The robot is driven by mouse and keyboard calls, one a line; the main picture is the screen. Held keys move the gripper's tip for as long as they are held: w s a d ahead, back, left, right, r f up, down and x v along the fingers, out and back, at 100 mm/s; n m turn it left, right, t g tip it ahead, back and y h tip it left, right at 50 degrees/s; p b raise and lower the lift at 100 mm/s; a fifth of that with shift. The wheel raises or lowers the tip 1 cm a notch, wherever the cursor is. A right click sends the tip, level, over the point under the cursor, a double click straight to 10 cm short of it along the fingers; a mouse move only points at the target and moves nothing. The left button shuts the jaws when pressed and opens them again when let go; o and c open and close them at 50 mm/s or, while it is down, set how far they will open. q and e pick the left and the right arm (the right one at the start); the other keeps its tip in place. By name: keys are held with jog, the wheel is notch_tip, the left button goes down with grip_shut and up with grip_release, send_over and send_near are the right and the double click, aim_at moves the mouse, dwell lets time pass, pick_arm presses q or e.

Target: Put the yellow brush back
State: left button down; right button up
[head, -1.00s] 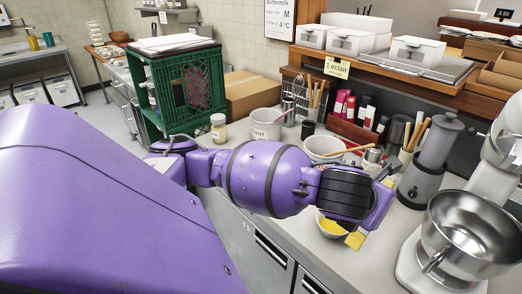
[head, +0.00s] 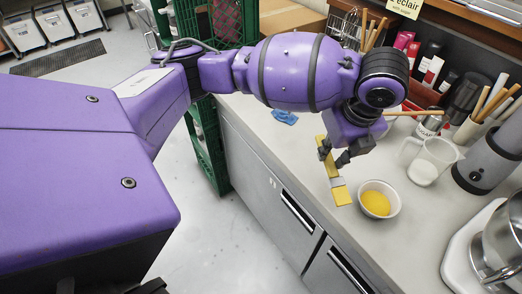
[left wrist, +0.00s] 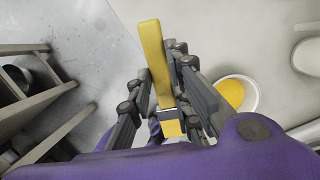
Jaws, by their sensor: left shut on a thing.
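The yellow brush (head: 324,147) has a flat yellow handle, a pale metal band and a yellow head that points down toward the bowl side. My left gripper (head: 335,162) is shut on it by the handle, over the front edge of the counter. In the left wrist view the brush's handle (left wrist: 154,55) stands up between the fingers (left wrist: 160,95), and its band and head lie toward the palm. A white bowl (head: 396,206) with yellow contents stands just right of the brush head, apart from it. My right gripper is out of view.
A clear measuring jug (head: 430,160), a pot of wooden-handled tools (head: 467,130) and a grey grinder (head: 487,160) stand to the right. A blue cloth-like thing (head: 285,117) lies behind the brush. A green crate (head: 210,150) stands left of the counter.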

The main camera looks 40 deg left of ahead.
aim_at(331, 169)
pick_arm(q)
jog(key=s+d+n+h, duration=0.1)
jog(key=n, duration=0.1)
jog(key=s+r+n+g+h, duration=0.1)
jog(key=n, duration=0.1)
jog(key=shift+s+d+r+g, duration=0.2)
jog(key=shift+d+g, duration=0.1)
jog(key=shift+d, duration=0.1)
jog(key=shift+w+f, duration=0.1)
jog(key=w+a+f, duration=0.2)
jog(key=w+f, duration=0.1)
jog(key=w+a+f+b, duration=0.1)
jog(key=w+a+f, duration=0.1)
jog(key=w+f, duration=0.1)
jog(key=w+a+f, duration=0.2)
jog(key=w+f, duration=0.1)
jog(key=w, duration=0.2)
jog(key=shift+w+b, duration=0.2)
jog(key=shift+b, duration=0.15)
jog(key=f, duration=0.3)
jog(key=shift+w+a+f, duration=0.2)
jog(key=shift+w+f, duration=0.05)
jog(key=shift+f, duration=0.15)
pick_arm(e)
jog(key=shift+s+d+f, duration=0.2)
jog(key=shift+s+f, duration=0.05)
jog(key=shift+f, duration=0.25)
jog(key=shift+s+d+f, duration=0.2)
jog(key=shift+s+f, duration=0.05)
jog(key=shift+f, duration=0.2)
